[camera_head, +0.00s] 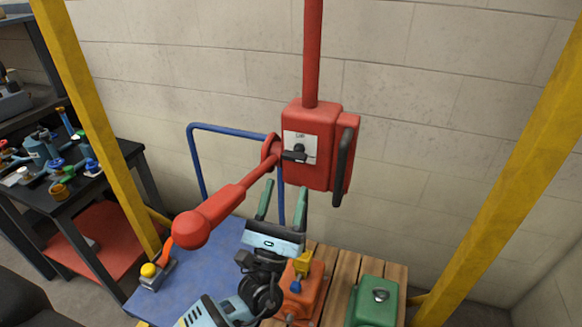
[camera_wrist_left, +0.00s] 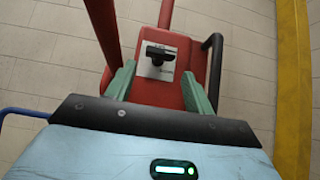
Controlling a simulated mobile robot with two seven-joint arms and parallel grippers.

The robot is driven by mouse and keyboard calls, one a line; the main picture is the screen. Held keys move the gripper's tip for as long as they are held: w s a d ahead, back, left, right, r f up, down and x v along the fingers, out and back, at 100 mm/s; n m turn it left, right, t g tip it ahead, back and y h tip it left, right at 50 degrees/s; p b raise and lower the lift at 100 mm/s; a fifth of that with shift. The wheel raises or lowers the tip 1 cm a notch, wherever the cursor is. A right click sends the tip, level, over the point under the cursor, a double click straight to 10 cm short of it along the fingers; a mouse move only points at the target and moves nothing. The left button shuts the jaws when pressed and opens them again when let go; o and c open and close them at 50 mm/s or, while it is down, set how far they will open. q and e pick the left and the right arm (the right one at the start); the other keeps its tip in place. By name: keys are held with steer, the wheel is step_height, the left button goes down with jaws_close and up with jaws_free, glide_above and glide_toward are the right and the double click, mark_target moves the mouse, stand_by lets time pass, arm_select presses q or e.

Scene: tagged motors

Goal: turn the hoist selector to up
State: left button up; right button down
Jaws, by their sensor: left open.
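The hoist selector (camera_head: 294,155) is a small black knob with a bar handle on a white plate (camera_head: 307,142) on the front of a red hoist box (camera_head: 310,178). In the left wrist view the selector (camera_wrist_left: 158,53) shows with its bar lying roughly crosswise. The lettering on the plate is too small to read. My left gripper (camera_head: 284,190) has two green fingers spread apart with nothing between them. It is just below the selector, and in the wrist view the fingers (camera_wrist_left: 158,82) point toward the box on either side of the plate. My right gripper is not seen.
A red lever with a rounded end (camera_head: 192,229) sticks out left of the box. A black handle (camera_head: 344,167) is on the box's right side. Below are a blue surface (camera_head: 215,255), a wooden pallet (camera_head: 337,265), an orange motor (camera_head: 298,300) and a green motor (camera_head: 372,305). Yellow posts flank both sides.

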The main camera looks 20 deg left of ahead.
mark_target(294, 161)
arm_select(q)
steer(key=p+x, duration=0.1)
steer(key=x, duration=0.5)
steer(key=shift+p, duration=0.3)
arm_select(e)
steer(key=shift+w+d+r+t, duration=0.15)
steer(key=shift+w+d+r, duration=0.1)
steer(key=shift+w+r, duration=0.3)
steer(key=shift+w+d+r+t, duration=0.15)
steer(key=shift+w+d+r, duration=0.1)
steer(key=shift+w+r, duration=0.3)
arm_select(q)
steer(key=c, duration=0.7)
steer(key=shift+y, duration=0.3)
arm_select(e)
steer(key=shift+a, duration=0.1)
